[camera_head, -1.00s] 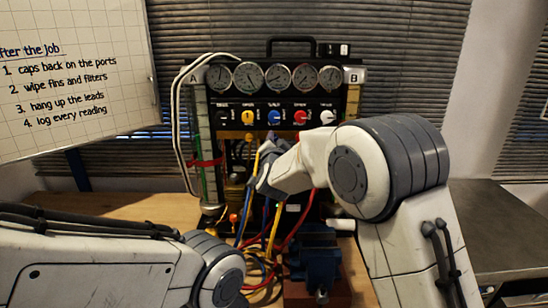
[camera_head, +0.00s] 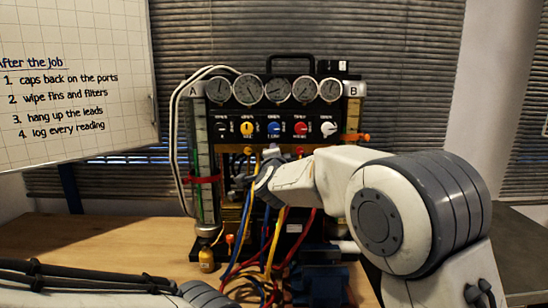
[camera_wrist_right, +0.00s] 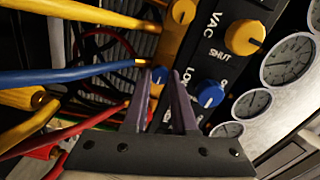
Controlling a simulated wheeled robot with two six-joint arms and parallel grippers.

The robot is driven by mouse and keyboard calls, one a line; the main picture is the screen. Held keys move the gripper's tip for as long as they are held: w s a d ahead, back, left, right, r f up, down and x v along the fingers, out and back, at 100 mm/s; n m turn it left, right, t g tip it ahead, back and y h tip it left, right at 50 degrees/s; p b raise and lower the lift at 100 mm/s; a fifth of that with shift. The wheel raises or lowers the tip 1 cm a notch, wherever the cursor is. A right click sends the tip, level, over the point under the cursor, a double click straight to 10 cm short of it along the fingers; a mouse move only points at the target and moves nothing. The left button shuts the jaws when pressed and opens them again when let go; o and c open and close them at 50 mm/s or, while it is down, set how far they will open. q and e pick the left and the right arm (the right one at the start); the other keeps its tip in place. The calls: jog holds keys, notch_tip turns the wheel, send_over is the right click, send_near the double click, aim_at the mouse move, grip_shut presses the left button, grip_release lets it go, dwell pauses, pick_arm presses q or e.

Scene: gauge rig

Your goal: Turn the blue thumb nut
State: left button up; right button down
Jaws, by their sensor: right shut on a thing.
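The blue thumb nut (camera_wrist_right: 159,75) shows as a small blue piece between my right fingertips in the right wrist view, partly hidden by the fingers. My right gripper (camera_wrist_right: 160,82) is shut on it, just beside the brass end of the blue hose (camera_wrist_right: 80,75). In the head view my right gripper (camera_head: 262,182) reaches the front of the gauge rig (camera_head: 232,110), below the row of knobs, and hides the nut there. My left arm lies at the lower left of the head view. Its gripper is out of view.
A blue knob (camera_wrist_right: 210,93) sits just right of my fingers, and a yellow knob (camera_wrist_right: 245,37) is above it. Yellow, blue and red hoses crowd the left and hang down the rig's front. A blue vise (camera_head: 320,284) stands below. The table's left part (camera_head: 100,238) is clear.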

dwell(0.3)
jog(key=c, duration=0.7)
grip_release()
jog(key=s+b, duration=0.2)
jog(key=s, duration=0.8)
jog(key=shift+s, duration=0.25)
